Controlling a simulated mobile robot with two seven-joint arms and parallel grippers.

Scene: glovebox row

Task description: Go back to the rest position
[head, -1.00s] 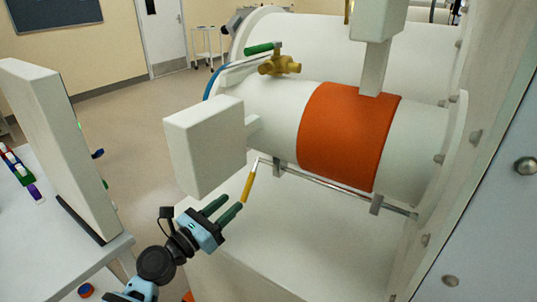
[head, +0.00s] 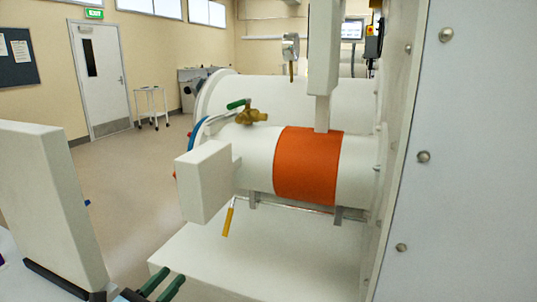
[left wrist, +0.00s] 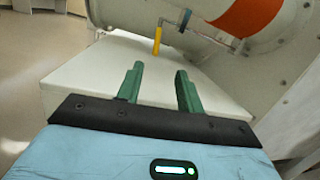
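My left gripper (head: 163,287) is at the bottom edge of the head view, with only its green fingers and a bit of its body showing. In the left wrist view its two green fingers (left wrist: 160,90) stand apart with nothing between them, so it is open and empty. The yellow handle (head: 228,217) hangs below the white cylinder with the orange band (head: 308,165). The same yellow handle (left wrist: 157,40) is beyond the fingertips in the left wrist view, apart from them. My right gripper is not in view.
A white box-shaped ledge (head: 260,262) lies under the cylinder. A brass valve with a green lever (head: 250,115) sits on top. A white upright panel (head: 45,200) stands at the left. A tall grey wall (head: 460,180) closes the right side. Open floor (head: 125,190) lies between.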

